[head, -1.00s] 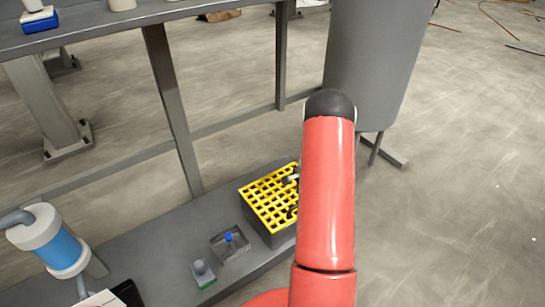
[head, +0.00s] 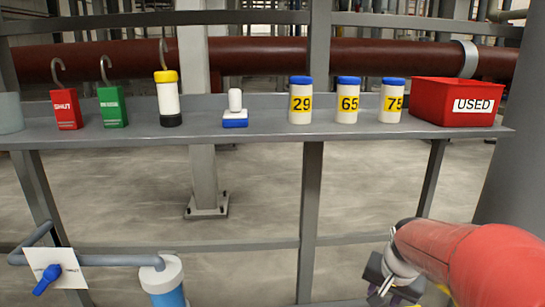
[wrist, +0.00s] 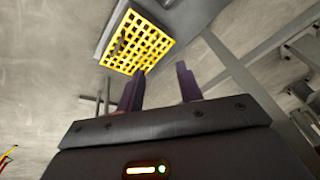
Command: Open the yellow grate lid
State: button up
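The yellow grate lid (wrist: 143,42) lies flat and closed on its dark box in the wrist view, at the top left of the picture. My gripper (wrist: 160,70) has its two dark fingers spread apart with nothing between them. The grate is beyond the fingertips and up to the left, with a visible gap in the picture; the exact distance is hard to tell. In the head view my gripper (head: 385,283) is at the lower right, partly covered by my red arm. The grate is mostly out of that view or hidden behind the arm.
A grey shelf (head: 260,128) crosses the head view. A blue valve handle (head: 47,279) and pipe are lower left.

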jog(key=s+a+r+n+t, duration=0.1)
jog(key=s+a+r+n, duration=0.2)
jog(key=s, duration=0.4)
jog(key=s+a+r+n+t, duration=0.1)
jog(key=s+a+r+n, duration=0.2)
jog(key=s+a, duration=0.2)
jog(key=s, duration=0.3)
jog(key=shift+s+a, duration=0.2)
jog(key=shift+a, duration=0.1)
jog(key=shift+s+a+f, duration=0.1)
jog(key=shift+s, duration=0.25)
jog(key=shift+c, duration=0.7)
jog(key=shift+s+n, duration=0.2)
jog(key=shift+n, duration=0.1)
jog(key=c, duration=0.5)
grip_shut()
jog(key=w+d+f+m+y+b, duration=0.4)
jog(key=w+f+m, duration=0.3)
jog(key=f, duration=0.4)
jog(key=w+d+f+m+y+b, duration=0.3)
jog(key=w+f+m+y, duration=0.1)
jog(key=f+m, duration=0.55)
jog(key=s+d+f+m+t+h+b, duration=0.2)
jog(key=d+f+m+t+h+b, duration=0.5)
jog(key=d+f+m, duration=1.35)
jog(key=w+d+f+n+t, duration=0.1)
jog(key=w+f, duration=0.3)
jog(key=w, duration=0.5)
jog(key=shift+w+n, duration=0.15)
jog(key=shift+n, duration=0.25)
